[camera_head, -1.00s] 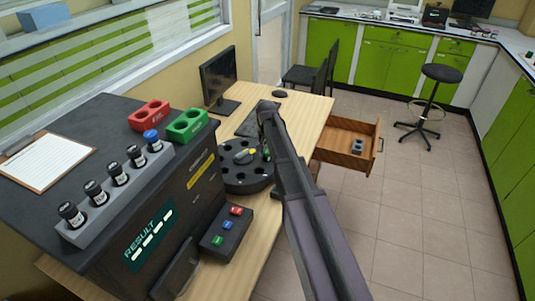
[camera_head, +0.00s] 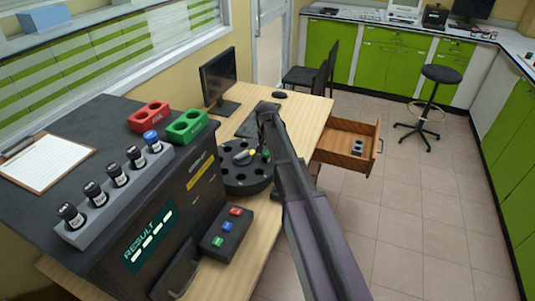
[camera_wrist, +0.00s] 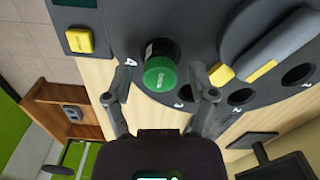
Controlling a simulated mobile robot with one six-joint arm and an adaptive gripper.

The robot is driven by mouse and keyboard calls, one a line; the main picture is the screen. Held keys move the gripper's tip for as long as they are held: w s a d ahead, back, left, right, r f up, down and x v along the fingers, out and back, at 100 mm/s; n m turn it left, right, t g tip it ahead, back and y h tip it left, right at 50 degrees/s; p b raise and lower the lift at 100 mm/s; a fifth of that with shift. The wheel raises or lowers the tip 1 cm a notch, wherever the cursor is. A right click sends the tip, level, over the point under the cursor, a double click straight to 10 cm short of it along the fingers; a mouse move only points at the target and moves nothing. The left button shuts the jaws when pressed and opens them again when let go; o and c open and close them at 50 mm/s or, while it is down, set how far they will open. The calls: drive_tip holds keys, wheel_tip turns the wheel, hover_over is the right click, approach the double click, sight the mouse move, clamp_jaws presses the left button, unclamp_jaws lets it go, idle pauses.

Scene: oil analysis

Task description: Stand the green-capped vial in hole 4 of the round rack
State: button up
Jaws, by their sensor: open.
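The green-capped vial (camera_wrist: 159,75) stands in a hole of the dark round rack (camera_wrist: 205,20), beside the white 4 mark, in the wrist view. Its cap faces the camera and a short dark part of its body shows. My gripper (camera_wrist: 162,82) is open, with one finger on each side of the cap and a visible gap at both. In the head view the green cap (camera_head: 266,155) shows at the right of the rack (camera_head: 245,184), partly hidden by my gripper (camera_head: 264,128).
A dark analyser (camera_head: 165,205) with a grey vial holder and red and green racks on top stands left of the rack. A button box (camera_head: 226,229) is in front. A monitor (camera_head: 218,78) stands behind. An open drawer (camera_head: 347,141) juts out at the right.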

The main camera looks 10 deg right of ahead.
sight(267, 153)
wheel_tip(267, 153, up, 12)
drive_tip(key=p, duration=1.2)
drive_tip(key=shift+r, duration=0.1)
idle(0.6)
drive_tip(key=s+n, duration=0.4)
drive_tip(key=s, duration=2.2)
drive_tip(key=shift+s+d+n, duration=0.15)
drive_tip(key=shift+d+n, duration=0.05)
drive_tip(key=shift+n, duration=0.1)
drive_tip(key=shift+c, duration=1.1)
drive_tip(key=shift+s, duration=0.1)
